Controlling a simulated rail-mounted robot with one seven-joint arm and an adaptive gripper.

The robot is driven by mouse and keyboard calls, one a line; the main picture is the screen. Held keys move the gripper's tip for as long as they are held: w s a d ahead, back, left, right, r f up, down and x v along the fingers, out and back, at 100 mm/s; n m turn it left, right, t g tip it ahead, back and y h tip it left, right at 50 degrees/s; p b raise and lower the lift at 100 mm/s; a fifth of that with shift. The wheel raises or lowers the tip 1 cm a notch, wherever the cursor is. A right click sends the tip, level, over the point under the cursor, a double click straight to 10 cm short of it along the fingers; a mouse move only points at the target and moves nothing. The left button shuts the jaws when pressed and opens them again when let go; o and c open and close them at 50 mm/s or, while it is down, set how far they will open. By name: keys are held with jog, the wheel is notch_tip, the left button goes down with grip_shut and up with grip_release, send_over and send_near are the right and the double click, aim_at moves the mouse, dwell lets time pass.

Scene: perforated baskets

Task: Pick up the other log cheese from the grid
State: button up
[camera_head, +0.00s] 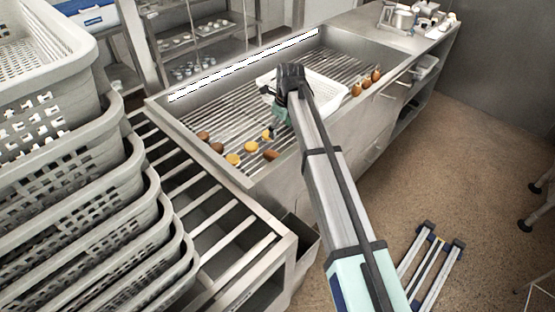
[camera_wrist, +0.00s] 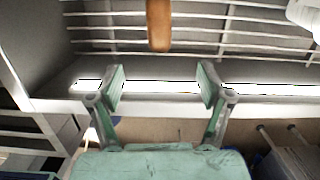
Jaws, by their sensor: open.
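In the wrist view a brown log cheese (camera_wrist: 159,25) lies on the grid (camera_wrist: 105,32), its near end close to the metal rim. My gripper (camera_wrist: 162,80) is open and empty. The log lines up with the gap between the fingers but lies beyond the tips, apart from them. In the head view my gripper (camera_head: 278,108) hangs over the grid (camera_head: 222,117) beside the white basket. A brown piece (camera_head: 270,155) lies near the front rim; I cannot tell if it is the same log. Other brown pieces (camera_head: 203,136) and yellow rounds (camera_head: 233,159) lie at left.
A white perforated basket (camera_head: 325,92) stands on the grid. Several brown pieces (camera_head: 366,83) lie at the grid's right end. Stacked grey baskets (camera_head: 80,190) fill the left foreground. The metal sink rim (camera_head: 215,167) borders the grid.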

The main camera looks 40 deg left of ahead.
aim_at(275, 155)
jog(key=f, duration=0.3)
jog(key=a+f+p, duration=0.1)
jog(key=f, duration=0.3)
jog(key=f+p, duration=0.1)
jog(key=f, duration=0.2)
jog(key=shift+a+f, duration=0.3)
jog(key=shift+f, duration=0.05)
jog(key=shift+a+f+p, duration=0.2)
jog(key=shift+f+p, duration=0.2)
jog(key=shift+f, duration=0.45)
jog(key=shift+a+f+p, duration=0.15)
jog(key=shift+f+p, duration=0.3)
jog(key=shift+f, duration=0.4)
jog(key=shift+a+f+p, duration=0.2)
jog(key=shift+f+p, duration=0.2)
jog(key=shift+f, duration=0.45)
jog(key=shift+c, duration=0.4)
jog(key=c, duration=1.3)
